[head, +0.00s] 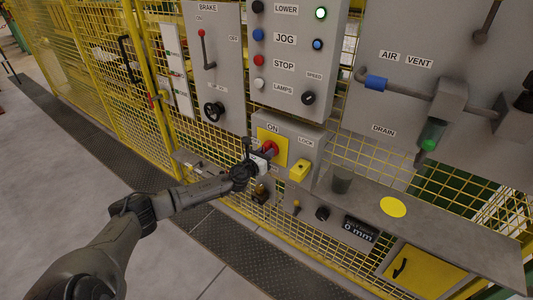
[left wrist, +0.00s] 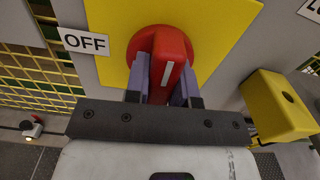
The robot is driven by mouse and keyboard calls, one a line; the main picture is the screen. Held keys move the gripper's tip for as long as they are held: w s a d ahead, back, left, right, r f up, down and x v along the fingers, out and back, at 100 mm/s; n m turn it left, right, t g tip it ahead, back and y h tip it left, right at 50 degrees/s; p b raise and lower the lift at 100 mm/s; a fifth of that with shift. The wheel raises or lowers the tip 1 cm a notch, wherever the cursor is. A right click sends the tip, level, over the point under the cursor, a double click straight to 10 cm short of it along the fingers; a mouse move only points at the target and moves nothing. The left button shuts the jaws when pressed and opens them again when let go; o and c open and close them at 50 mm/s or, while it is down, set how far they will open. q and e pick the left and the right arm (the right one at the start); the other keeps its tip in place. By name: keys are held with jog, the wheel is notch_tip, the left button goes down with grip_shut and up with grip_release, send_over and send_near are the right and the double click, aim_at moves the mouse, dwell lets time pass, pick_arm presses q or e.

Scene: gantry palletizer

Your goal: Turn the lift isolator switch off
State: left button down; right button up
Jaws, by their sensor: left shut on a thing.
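The lift isolator switch is a red rotary knob (head: 270,147) on a square yellow plate (head: 283,154), on a grey box with an ON label above it. In the left wrist view the red knob (left wrist: 155,48) has a raised grip bar with a white line, roughly upright in that picture. An OFF label (left wrist: 86,42) is at the plate's left. My left gripper (head: 265,154) is at the knob; its two fingers (left wrist: 166,82) stand either side of the grip bar, shut on it. The fingers partly hide the knob's lower part. My right gripper is not in view.
A yellow lock block (head: 300,171) sticks out just right of the switch, beneath a LOCK label. Above is a button panel (head: 295,60); a brake lever panel (head: 215,65) is at upper left. A grey shelf (head: 435,230) with a dark cup (head: 342,180) extends to the right.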

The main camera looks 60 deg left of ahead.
pick_arm(q)
jog(key=n, duration=0.4)
jog(key=n+p, duration=0.1)
jog(key=n, duration=0.3)
jog(key=shift+n, duration=0.3)
jog(key=n+p, duration=0.1)
jog(key=n, duration=0.2)
jog(key=shift+r+n+p, duration=0.1)
jog(key=shift+n+p, duration=0.75)
jog(key=shift+n, duration=0.65)
jog(key=shift+n+p, duration=0.55)
jog(key=shift+n, duration=1.05)
